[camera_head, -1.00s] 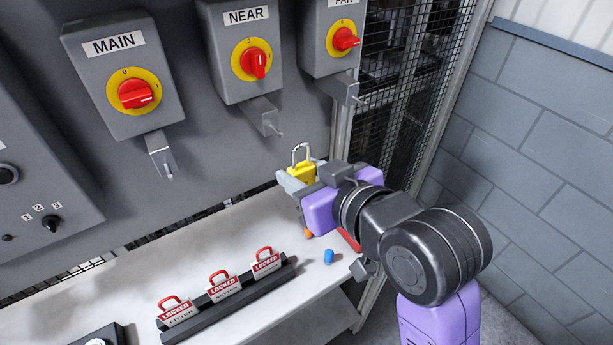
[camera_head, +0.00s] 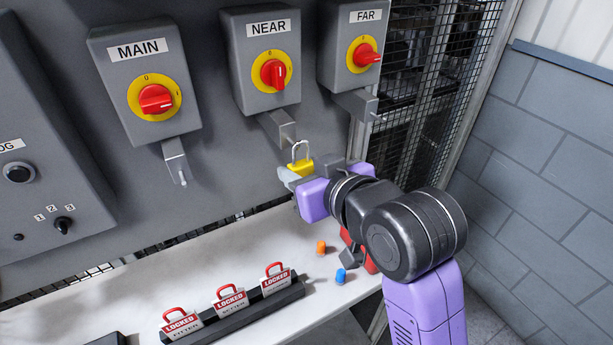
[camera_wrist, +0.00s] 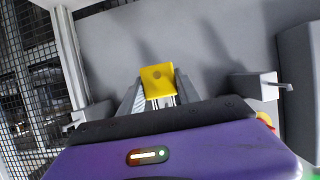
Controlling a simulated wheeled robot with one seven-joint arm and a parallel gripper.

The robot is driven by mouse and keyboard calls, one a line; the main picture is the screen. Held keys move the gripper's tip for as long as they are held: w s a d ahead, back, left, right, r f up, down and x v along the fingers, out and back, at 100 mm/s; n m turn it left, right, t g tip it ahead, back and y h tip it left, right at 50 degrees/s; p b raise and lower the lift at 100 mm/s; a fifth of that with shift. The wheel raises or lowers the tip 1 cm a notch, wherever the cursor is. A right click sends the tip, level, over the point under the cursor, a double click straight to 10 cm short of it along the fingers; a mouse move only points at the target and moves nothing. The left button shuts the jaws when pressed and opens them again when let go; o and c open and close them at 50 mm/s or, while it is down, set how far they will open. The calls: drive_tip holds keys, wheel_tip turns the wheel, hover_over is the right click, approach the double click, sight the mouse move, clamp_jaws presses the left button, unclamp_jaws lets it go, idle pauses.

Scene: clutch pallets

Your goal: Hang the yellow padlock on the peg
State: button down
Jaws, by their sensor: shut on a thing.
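The yellow padlock (camera_head: 300,168) is upright with its silver shackle pointing up. My gripper (camera_head: 289,178) is shut on the padlock body. The wrist view shows the padlock (camera_wrist: 158,79) between my two fingers. In the head view, the shackle appears just below and right of the NEAR bracket's peg (camera_head: 290,144); the gap in depth is unclear, and the shackle does not appear to be around the peg. The MAIN bracket peg (camera_head: 182,180) and the FAR bracket peg (camera_head: 377,117) are bare.
Grey switch boxes MAIN (camera_head: 150,80), NEAR (camera_head: 262,62) and FAR (camera_head: 351,50) line the panel above. Below, a white shelf (camera_head: 230,265) holds a black rack with red LOCKED padlocks (camera_head: 231,299), plus orange (camera_head: 321,247) and blue (camera_head: 341,275) pieces. Mesh fencing is on the right.

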drive_tip(key=shift+w+a, duration=0.4)
drive_tip(key=shift+w, duration=0.2)
drive_tip(key=shift+w+a+f, duration=0.35)
drive_tip(key=shift+w+f, duration=0.05)
drive_tip(key=shift+w, duration=0.1)
drive_tip(key=shift+f, duration=0.1)
drive_tip(key=c, duration=0.8)
unclamp_jaws()
drive_tip(key=shift+o, duration=0.2)
